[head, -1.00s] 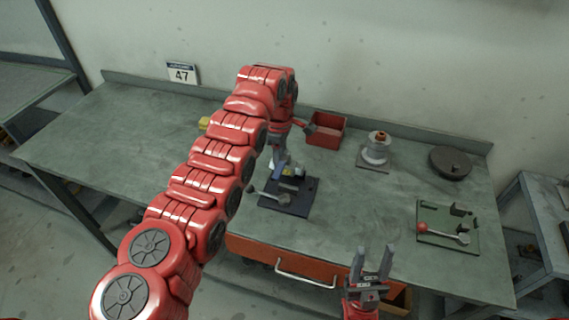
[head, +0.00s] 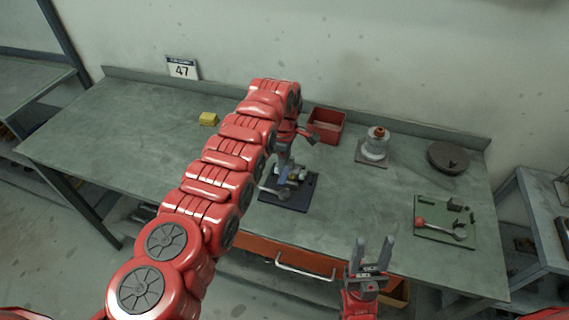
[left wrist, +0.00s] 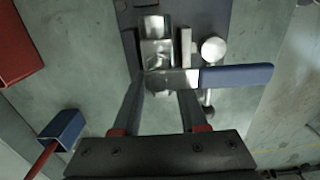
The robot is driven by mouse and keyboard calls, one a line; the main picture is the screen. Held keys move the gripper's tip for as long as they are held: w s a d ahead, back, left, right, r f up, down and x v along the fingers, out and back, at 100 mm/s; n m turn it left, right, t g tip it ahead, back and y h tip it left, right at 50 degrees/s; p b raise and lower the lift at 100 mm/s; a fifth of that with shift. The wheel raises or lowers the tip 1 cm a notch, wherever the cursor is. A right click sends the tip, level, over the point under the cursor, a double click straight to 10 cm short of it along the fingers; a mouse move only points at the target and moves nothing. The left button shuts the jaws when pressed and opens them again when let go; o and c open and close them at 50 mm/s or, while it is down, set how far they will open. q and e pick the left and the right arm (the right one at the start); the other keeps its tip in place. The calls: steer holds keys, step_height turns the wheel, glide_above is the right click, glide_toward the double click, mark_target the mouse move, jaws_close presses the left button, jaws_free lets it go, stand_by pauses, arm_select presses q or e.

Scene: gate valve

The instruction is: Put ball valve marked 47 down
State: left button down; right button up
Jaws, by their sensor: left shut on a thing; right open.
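The ball valve (left wrist: 158,52) is a silver metal body with a blue lever handle (left wrist: 235,77) pointing right in the left wrist view. My left gripper (left wrist: 167,90) is shut on it. In the head view the valve (head: 292,174) is small and partly hidden by my left arm, over the dark plate (head: 300,201). I cannot tell if it touches the plate. A grey lever with a round end (head: 281,195) is beside it. The sign marked 47 (head: 182,68) is at the back of the bench. My right gripper (head: 375,245) is open and empty near the bench's front edge.
A red bin (head: 327,127), a white round fitting (head: 375,147) and a dark disc (head: 448,157) stand along the back. A green board with a red-knobbed lever (head: 444,222) is at right. A yellow block (head: 208,118) is at left. The bench's left part is mostly clear.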

arm_select(q)
steer(key=shift+s+f, duration=0.2)
steer(key=shift+f, duration=0.1)
steer(key=shift+c, duration=2.2)
jaws_free()
steer(key=shift+s+f, duration=0.1)
steer(key=shift+r, duration=0.25)
step_height(320, 180, up, 9)
steer(key=shift+d+f+b, duration=0.1)
steer(key=shift+b, duration=0.65)
steer(key=r, duration=0.1)
steer(key=r+p, duration=0.1)
steer(key=r, duration=0.2)
steer(key=shift+w+p, duration=0.25)
steer(key=shift+p, duration=0.05)
steer(key=shift+r, duration=0.1)
